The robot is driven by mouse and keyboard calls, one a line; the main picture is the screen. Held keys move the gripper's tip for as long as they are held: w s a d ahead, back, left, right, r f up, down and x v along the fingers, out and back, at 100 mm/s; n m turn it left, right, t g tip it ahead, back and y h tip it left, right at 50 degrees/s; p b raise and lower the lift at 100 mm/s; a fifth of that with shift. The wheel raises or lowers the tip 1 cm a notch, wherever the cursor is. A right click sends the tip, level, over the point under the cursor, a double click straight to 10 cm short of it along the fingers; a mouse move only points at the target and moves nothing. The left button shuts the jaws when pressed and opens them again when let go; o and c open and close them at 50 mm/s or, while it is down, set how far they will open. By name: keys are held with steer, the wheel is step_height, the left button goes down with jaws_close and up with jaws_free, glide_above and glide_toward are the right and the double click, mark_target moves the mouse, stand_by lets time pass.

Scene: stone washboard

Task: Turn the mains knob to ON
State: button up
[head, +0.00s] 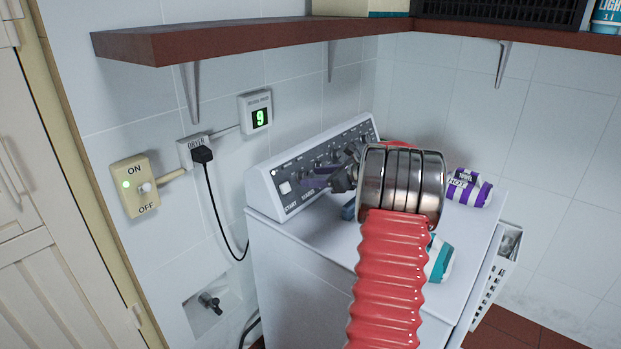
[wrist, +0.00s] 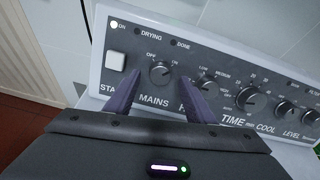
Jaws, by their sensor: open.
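The mains knob (wrist: 160,73) is a dark round dial on the dryer's control panel (wrist: 215,65), with OFF at its upper left, ON at its upper right and MAINS below. I cannot tell for sure which way its pointer faces. My gripper (wrist: 162,82) is open, its two purple fingers on either side of the knob in the picture. I cannot tell whether they touch it. In the head view my gripper (head: 322,178) is in front of the panel (head: 290,168), and the mains knob is hard to make out. The ON lamp (wrist: 113,24) looks bright; the DRYING and DONE lamps look dark.
Several other knobs stand close to the right of it, and a white START button (wrist: 115,61) to the left. A dark red shelf (head: 250,40) overhangs the dryer. A purple-and-white bottle (head: 468,187) lies on the dryer top. A wall switch (head: 136,186) shows a green light.

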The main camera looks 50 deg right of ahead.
mark_target(304, 177)
steer(key=shift+x, duration=1.2)
steer(key=shift+c, duration=0.3)
steer(key=c, duration=1)
steer(key=shift+n, duration=0.4)
steer(key=o, duration=1.1)
steer(key=shift+c, duration=0.2)
